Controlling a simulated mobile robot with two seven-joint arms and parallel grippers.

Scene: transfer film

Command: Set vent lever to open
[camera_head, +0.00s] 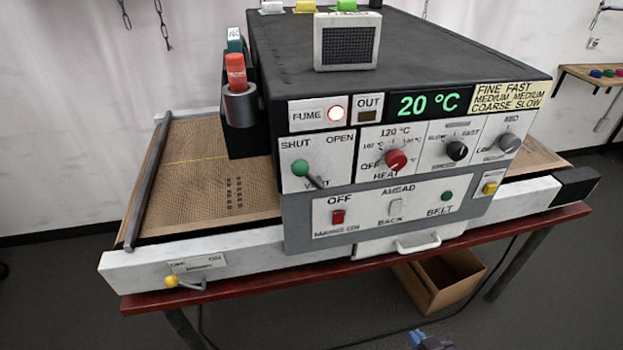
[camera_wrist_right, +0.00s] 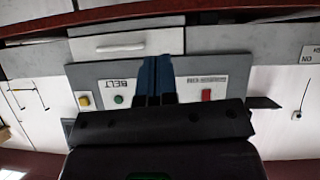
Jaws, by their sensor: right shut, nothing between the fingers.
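The vent lever (camera_head: 300,168) has a green ball knob on a dark stem, on the left of the machine's front panel. Its knob leans up and left, toward the word SHUT, away from the word OPEN. My right gripper (camera_head: 417,336) shows only its blue fingertips and a bit of its body at the bottom edge of the head view, well below and right of the lever. In the right wrist view, the two blue fingers (camera_wrist_right: 157,78) are together with nothing between them. The vent lever cannot be made out in that view. My left gripper is out of view.
Beside the vent lever is the red heat knob (camera_head: 395,160). Below are a red switch (camera_head: 338,217) and a grey belt switch (camera_head: 396,206). A drawer handle (camera_head: 418,245) sticks out lower down. A cardboard box (camera_head: 446,289) is under the red table edge (camera_head: 240,289).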

